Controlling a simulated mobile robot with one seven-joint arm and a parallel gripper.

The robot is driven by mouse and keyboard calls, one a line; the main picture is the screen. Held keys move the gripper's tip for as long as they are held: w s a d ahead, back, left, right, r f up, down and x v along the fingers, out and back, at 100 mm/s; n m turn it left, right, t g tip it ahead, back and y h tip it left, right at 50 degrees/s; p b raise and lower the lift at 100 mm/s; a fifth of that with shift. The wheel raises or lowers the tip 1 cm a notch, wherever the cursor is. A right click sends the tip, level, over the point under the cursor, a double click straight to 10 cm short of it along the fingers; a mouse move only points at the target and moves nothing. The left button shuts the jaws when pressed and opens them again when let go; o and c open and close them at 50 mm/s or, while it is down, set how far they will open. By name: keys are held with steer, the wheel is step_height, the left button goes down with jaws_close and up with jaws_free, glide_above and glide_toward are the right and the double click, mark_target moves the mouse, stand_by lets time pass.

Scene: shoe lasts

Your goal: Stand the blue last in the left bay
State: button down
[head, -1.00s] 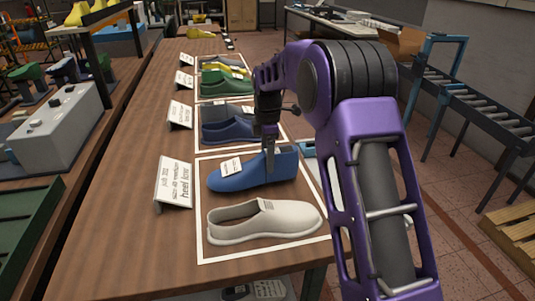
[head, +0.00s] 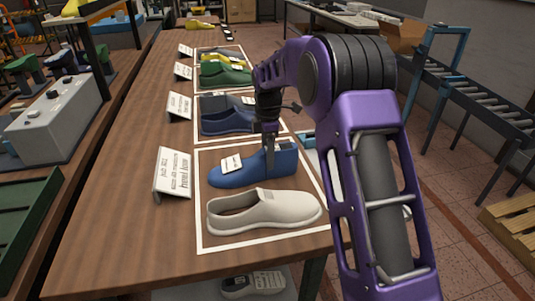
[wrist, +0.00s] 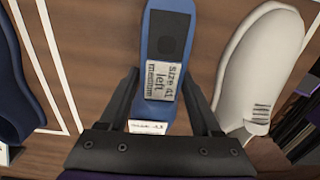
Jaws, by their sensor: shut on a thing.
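The blue last (head: 245,172) lies lengthwise in the nearest white-outlined bay (head: 203,243), toe to the left, with a white label on top. My gripper (head: 269,165) reaches down from above and is shut on it near its heel end. In the wrist view the blue last (wrist: 168,62) shows a dark patch and a label reading "size 41 left medium". My gripper's fingers (wrist: 164,100) lie on either side of it there. I cannot tell whether its sole touches the table.
A white shoe (head: 262,213) lies beside the blue last, in the same bay, on the near side. A dark blue shoe (head: 226,122) is in the bay behind, green and yellow ones farther back. Small sign cards (head: 173,175) stand along the left. Bare wood (head: 110,225) is left of the bays.

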steer(key=shift+f, duration=0.1)
stand_by(0.3)
steer(key=shift+c, duration=0.6)
jaws_free()
steer(key=shift+o, duration=0.6)
steer(key=shift+f, duration=0.1)
step_height(320, 180, up, 18)
steer(key=p, duration=0.2)
steer(key=shift+f+p, duration=0.2)
steer(key=shift+p, duration=0.1)
